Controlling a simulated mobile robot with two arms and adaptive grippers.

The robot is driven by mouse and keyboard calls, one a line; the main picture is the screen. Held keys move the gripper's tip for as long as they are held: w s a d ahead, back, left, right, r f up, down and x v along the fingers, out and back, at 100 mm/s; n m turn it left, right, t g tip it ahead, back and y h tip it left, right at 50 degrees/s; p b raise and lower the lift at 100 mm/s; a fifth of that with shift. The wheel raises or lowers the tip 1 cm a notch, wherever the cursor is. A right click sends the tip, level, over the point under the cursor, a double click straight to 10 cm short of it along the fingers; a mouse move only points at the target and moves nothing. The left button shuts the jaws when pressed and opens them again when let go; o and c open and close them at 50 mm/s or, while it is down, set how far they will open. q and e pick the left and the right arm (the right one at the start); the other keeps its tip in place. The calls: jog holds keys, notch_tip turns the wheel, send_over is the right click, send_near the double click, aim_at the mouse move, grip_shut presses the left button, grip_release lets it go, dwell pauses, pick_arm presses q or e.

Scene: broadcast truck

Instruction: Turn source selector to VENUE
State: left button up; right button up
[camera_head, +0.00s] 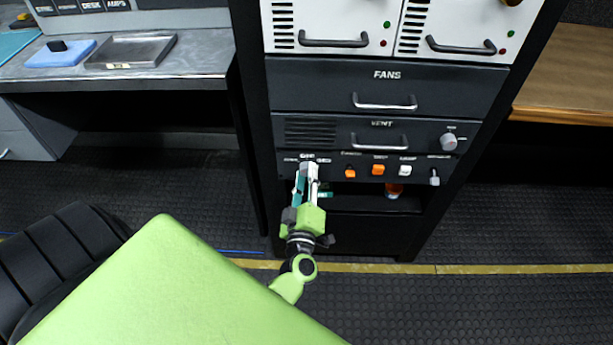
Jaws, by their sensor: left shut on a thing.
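The source selector is on the left end of the lowest control panel (333,165) in the black rack. Small white labels show around it, too small to read for certain. My left gripper (308,168) reaches up to that spot and is shut on the selector knob. Its fingers hide most of the knob, so I cannot tell which way the knob points. My right gripper is not in view.
Two orange switches (378,169), a white switch (405,170) and a grey lever (434,177) sit right of the gripper. The VENT panel (460,132) with its round knob (448,141) is just above. An open shelf lies below. A desk (200,60) stands left.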

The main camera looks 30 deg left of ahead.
pick_arm(q)
jog(key=o, duration=1.1)
jog(key=v, duration=0.7)
jog(key=shift+s, duration=0.2)
jog(key=shift+d, duration=0.15)
